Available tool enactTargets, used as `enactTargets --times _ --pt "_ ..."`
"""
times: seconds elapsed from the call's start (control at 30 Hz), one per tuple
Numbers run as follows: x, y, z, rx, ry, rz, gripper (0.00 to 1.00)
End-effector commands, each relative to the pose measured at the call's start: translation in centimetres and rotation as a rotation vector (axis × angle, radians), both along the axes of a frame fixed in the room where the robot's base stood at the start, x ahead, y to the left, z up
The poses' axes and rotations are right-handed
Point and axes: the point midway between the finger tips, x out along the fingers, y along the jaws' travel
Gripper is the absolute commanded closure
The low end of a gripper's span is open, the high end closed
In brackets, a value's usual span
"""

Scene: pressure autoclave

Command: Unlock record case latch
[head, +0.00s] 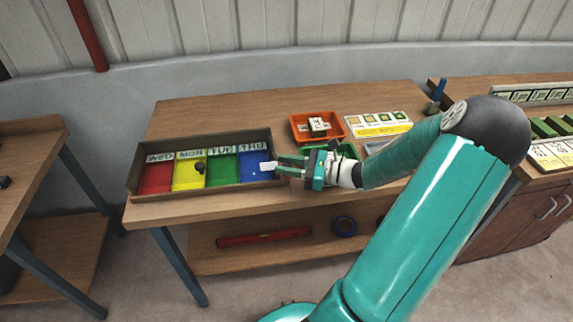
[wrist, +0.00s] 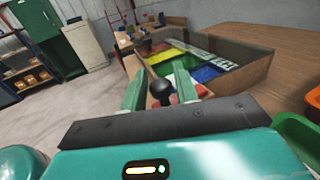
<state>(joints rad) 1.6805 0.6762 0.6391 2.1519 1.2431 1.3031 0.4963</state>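The record case appears to be the shallow grey-brown case (head: 133,172) on the table, with red, yellow, green and blue sections and lettered labels. It also shows in the wrist view (wrist: 254,72). A black round knob (head: 200,167) shows over the yellow section. In the wrist view a black ball knob (wrist: 162,88) appears between my fingers; contact cannot be told. A small white piece (head: 267,166) shows at the case's right end, by my fingertips. My gripper (head: 280,165) is open, its fingers pointing left at that end; it also shows in the wrist view (wrist: 160,84). No latch is clearly identifiable.
An orange tray (head: 299,138) with small blocks and a green tray (head: 346,150) stand right of the case, near my arm. Cards (head: 378,125) lie behind. The lower shelf holds a red bar (head: 264,237) and a blue ring (head: 344,225). The table's front left is clear.

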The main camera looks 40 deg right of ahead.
Motion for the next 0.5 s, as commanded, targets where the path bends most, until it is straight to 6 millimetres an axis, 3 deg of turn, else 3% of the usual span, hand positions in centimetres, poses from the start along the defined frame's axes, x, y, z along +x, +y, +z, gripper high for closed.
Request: enactTargets --times 0.37,0.5 --pt "-0.1 -0.1 0.0 0.0 0.0 -0.001 0.57" --pt "-1.1 -0.8 0.0 -0.001 0.0 -0.002 0.57"
